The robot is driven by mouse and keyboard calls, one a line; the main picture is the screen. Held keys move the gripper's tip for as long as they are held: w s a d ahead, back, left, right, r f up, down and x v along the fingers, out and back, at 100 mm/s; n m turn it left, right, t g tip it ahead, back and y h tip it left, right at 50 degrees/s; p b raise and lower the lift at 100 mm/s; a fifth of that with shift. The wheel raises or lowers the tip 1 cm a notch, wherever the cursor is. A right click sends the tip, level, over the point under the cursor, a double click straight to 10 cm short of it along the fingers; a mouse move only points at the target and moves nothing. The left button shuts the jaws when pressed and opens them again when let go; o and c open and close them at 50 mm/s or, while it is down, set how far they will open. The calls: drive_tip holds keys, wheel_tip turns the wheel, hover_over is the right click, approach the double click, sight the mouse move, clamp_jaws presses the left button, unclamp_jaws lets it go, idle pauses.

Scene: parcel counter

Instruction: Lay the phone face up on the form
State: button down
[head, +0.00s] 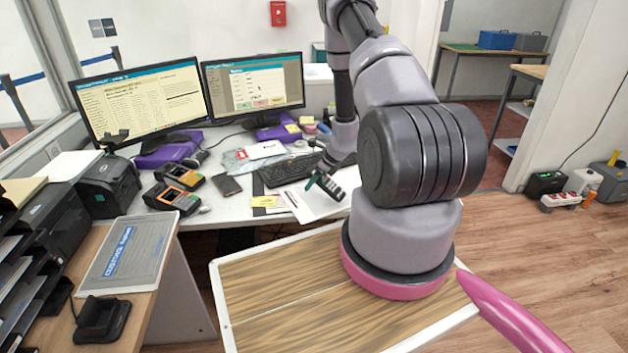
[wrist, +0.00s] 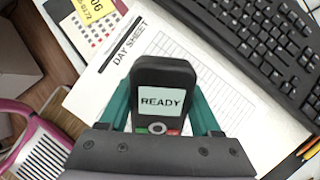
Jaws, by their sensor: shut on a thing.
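The phone (wrist: 165,72) is black, with a lit screen reading READY that faces the wrist camera. My gripper (wrist: 162,108) is shut on it, with a teal finger at each side of its lower part. The form (wrist: 222,82) is a white sheet headed DAY SHEET, behind the phone in the wrist view. In the head view the form (head: 311,209) lies at the counter's front edge. There my gripper (head: 322,183) holds the phone (head: 331,189) over the form. Whether the phone touches the paper cannot be told. The phone hides part of the form.
A black keyboard (head: 290,170) lies just behind the form. A yellow note (head: 264,201) lies to its left. A dark flat object (head: 227,185) and handheld terminals (head: 174,198) are farther left. Two monitors (head: 253,84) stand at the back.

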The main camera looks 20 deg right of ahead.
drive_tip(key=shift+f, duration=0.95)
idle(0.3)
unclamp_jaws()
drive_tip(key=v, duration=1)
drive_tip(key=shift+s+d+r, duration=0.1)
drive_tip(key=shift+s+r, duration=0.05)
drive_tip(key=shift+r, duration=0.15)
